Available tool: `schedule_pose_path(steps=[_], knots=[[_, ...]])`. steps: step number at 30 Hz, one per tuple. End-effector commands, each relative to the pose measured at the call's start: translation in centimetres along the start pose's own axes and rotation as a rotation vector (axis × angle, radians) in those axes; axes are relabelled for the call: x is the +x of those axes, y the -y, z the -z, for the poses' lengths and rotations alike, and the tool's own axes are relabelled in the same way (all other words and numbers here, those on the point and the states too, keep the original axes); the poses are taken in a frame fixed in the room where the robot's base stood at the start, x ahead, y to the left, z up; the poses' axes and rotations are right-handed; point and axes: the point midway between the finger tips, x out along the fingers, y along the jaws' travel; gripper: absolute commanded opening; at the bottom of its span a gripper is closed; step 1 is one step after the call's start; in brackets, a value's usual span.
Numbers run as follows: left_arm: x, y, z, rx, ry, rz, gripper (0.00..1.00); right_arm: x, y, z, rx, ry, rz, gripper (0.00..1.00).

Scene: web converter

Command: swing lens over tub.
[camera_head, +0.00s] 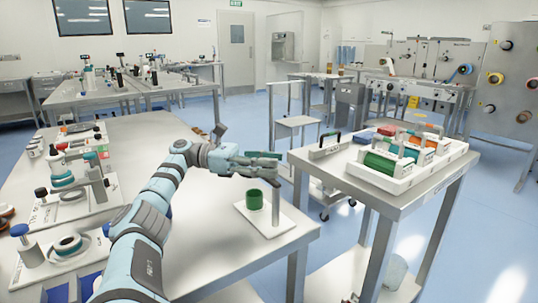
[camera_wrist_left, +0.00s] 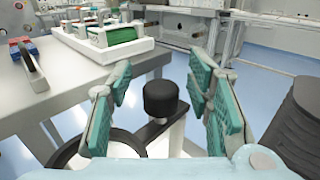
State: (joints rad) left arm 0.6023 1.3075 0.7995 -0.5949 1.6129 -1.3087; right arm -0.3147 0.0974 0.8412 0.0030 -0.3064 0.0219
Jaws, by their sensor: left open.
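The green tub (camera_head: 254,199) stands on a white base plate (camera_head: 284,222) near the right end of the long table. A pale upright post (camera_head: 275,207) rises from the plate beside the tub. The lens (camera_wrist_left: 96,150), a dark-rimmed ring, shows in the left wrist view at lower left, joined by a black arm to the post. A black knob (camera_wrist_left: 160,97) stands between the spread green finger pads of my left gripper (camera_head: 265,161). The gripper is open above the plate. It hides the lens in the head view. I cannot tell whether the lens is over the tub.
A side table (camera_head: 410,195) on the right carries a white tray (camera_head: 425,180) with colored rolls and a handled block (camera_head: 325,147). Several instruments line the left of the long table (camera_head: 215,245). Its middle is bare beside my left arm.

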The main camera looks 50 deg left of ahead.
Motion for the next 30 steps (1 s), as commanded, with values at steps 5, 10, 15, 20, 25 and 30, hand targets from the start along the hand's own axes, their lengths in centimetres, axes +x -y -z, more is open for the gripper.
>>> schedule_pose_path(steps=[5, 10, 15, 20, 25, 30], knots=[[0.0, 0.0, -3.4, 0.008, 0.008, 0.001, 0.46, 0.0, 0.0, 0.1, -0.001, -0.002, 0.000, 0.40], [0.0, 0.0, -6.9, 0.008, 0.009, 0.001, 0.46, 0.0, -0.1, 0.1, -0.001, -0.002, -0.001, 0.40], [0.0, 0.0, -9.0, 0.004, 0.006, 0.001, 0.46, 0.0, -0.1, 0.1, -0.001, -0.003, -0.001, 0.40], [0.0, 0.0, -9.6, 0.001, 0.001, 0.000, 0.46, 0.0, -0.1, 0.1, -0.001, -0.003, -0.001, 0.40], [0.0, 0.0, -9.6, 0.000, 0.000, 0.000, 0.46, 0.0, -0.1, 0.2, -0.001, -0.003, -0.001, 0.40], [0.0, 0.0, -9.6, 0.001, 0.000, 0.000, 0.46, 0.0, -0.1, 0.2, -0.001, -0.004, -0.001, 0.40]])
